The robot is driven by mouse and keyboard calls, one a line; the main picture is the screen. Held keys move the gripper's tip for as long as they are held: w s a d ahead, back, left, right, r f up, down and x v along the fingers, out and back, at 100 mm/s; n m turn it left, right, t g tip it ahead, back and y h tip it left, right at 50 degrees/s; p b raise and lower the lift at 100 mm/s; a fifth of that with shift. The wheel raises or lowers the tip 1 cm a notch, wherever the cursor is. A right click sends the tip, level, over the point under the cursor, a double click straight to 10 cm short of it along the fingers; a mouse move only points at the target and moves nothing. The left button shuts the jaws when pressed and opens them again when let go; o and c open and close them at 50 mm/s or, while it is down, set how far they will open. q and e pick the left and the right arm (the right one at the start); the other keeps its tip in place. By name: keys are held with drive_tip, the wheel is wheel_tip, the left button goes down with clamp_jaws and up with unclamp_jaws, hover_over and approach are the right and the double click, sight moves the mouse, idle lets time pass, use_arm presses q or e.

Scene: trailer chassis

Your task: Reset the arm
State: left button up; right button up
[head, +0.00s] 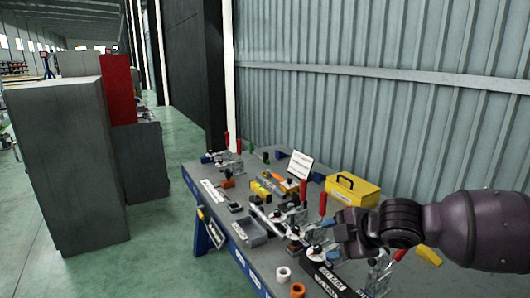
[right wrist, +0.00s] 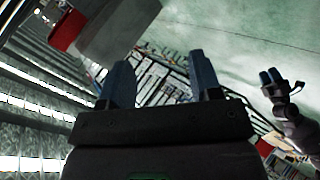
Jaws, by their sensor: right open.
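My right arm comes in from the right in the head view, and its dark gripper (head: 346,236) is over the right part of the workbench, where its fingertips are hard to make out. In the right wrist view the two blue fingers of my right gripper (right wrist: 163,82) stand wide apart with nothing between them. My left gripper (right wrist: 269,77) shows small at the right of the right wrist view, with blue fingertips; its opening is too small to judge. It is not in the head view.
The blue-edged workbench (head: 185,172) carries several red-handled clamps, a yellow toolbox (head: 352,190), a grey tray (head: 250,232), a white ring (head: 283,273) and an orange ring (head: 297,290). A corrugated wall stands behind it. Grey cabinets (head: 65,165) stand left, with clear green floor between.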

drive_tip(key=a+m+t+y, duration=0.2)
drive_tip(key=a+y, duration=0.2)
drive_tip(key=a, duration=0.3)
drive_tip(key=s+d+f+m+t+h+b, duration=0.1)
drive_tip(key=s+d+f+m+t+h, duration=0.25)
drive_tip(key=d+f+m, duration=0.45)
drive_tip(key=s+d+f+m+t+h+b, duration=0.1)
drive_tip(key=s+d+f+m+t+h, duration=0.3)
drive_tip(key=f, duration=0.6)
drive_tip(key=s+d+f+m+g+h, duration=0.1)
drive_tip(key=s+d+f+m+g, duration=0.1)
drive_tip(key=s+f, duration=0.5)
drive_tip(key=s+d+f+m+g+h, duration=0.2)
drive_tip(key=s+d+f+m+g, duration=0.1)
drive_tip(key=s+f, duration=0.5)
drive_tip(key=s+d+m, duration=0.1)
drive_tip(key=s+d, duration=0.1)
drive_tip(key=s, duration=0.1)
drive_tip(key=shift+s+d, duration=0.4)
